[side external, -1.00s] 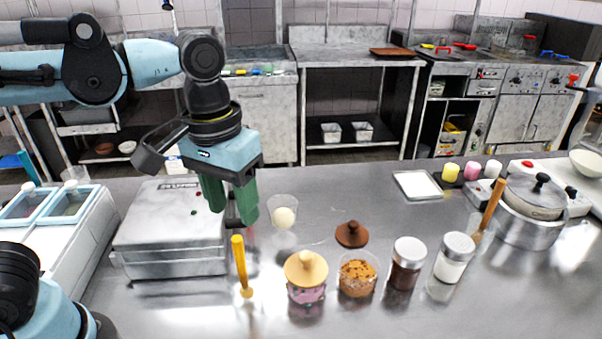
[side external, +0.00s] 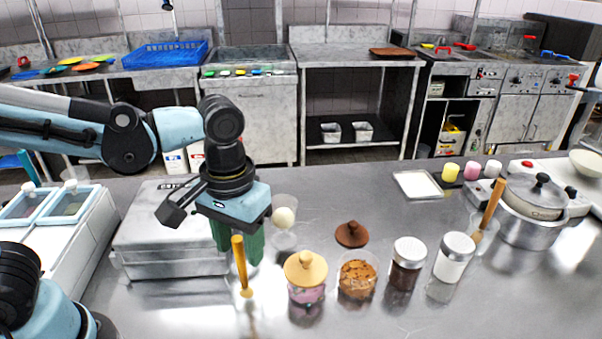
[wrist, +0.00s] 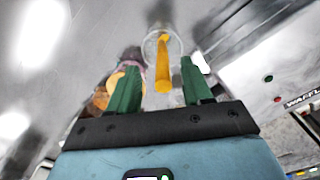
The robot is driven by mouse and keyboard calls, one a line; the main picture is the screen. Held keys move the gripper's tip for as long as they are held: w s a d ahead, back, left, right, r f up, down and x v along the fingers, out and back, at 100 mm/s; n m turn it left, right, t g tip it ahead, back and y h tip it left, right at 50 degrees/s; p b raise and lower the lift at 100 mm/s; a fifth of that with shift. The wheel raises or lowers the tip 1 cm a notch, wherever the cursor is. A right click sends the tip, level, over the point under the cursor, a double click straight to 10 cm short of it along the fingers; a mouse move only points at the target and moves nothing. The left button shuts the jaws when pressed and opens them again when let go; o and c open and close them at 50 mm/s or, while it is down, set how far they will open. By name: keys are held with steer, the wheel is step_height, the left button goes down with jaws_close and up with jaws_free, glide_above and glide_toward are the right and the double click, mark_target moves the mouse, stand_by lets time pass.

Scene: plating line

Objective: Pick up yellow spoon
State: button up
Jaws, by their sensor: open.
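The yellow spoon (side external: 241,266) stands nearly upright in a clear container at the front of the steel counter. Its handle also shows in the wrist view (wrist: 162,65), with the clear container (wrist: 150,45) around its far end. My gripper (side external: 237,246) is low over the counter, just behind the spoon in the side view. In the wrist view my gripper (wrist: 162,84) has its green fingers apart, with the spoon's handle between them in the picture. I cannot tell whether either finger touches it.
A jar with a tan lid (side external: 306,280) and a cookie jar (side external: 357,277) stand right of the spoon. A clear cup with a pale ball (side external: 284,218) is behind. A grey waffle maker (side external: 170,250) is at left. Two shakers (side external: 407,262) stand farther right.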

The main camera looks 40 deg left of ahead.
mark_target(240, 259)
steer(key=shift+a+f, duration=0.2)
steer(key=shift+f, duration=1.95)
jaws_close()
